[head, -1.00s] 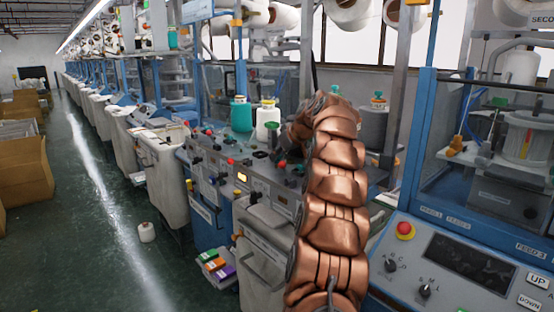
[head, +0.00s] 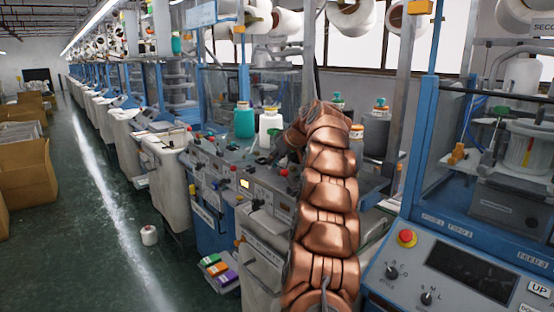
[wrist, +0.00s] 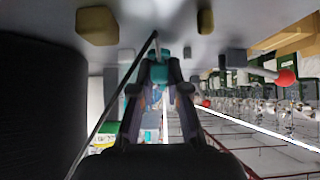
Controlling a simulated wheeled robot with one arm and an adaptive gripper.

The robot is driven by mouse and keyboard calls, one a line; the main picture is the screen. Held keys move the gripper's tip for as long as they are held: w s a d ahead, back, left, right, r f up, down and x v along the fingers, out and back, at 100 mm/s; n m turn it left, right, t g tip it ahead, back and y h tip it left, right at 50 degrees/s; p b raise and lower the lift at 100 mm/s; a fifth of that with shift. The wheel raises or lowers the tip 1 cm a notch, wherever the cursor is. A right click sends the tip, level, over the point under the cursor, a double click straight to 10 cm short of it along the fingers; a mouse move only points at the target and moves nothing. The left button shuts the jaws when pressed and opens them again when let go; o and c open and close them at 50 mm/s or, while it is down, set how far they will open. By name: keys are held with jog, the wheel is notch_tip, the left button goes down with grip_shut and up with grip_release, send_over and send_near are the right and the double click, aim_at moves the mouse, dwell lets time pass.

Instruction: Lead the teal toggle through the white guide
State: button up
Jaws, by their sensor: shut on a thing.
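In the wrist view my gripper (wrist: 158,80) is in the middle, its fingers closed together on a small teal piece, which I take to be the teal toggle (wrist: 158,72). A thin dark line runs from just beyond the fingertips down to the lower left. A small pale upright piece shows at the tips, close to the grey surface; I cannot tell whether it is the white guide. No white guide can be clearly picked out there.
A yellowish knob (wrist: 97,25), a dark knob (wrist: 205,21) and a red ball lever (wrist: 285,77) stand around the fingers. In the head view, a teal jar (head: 244,120) and a white jar (head: 270,126) stand on the machine.

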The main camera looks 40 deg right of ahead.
jog(key=shift+w+r+p, duration=0.1)
jog(key=shift+w+p, duration=1)
jog(key=shift+w, duration=0.45)
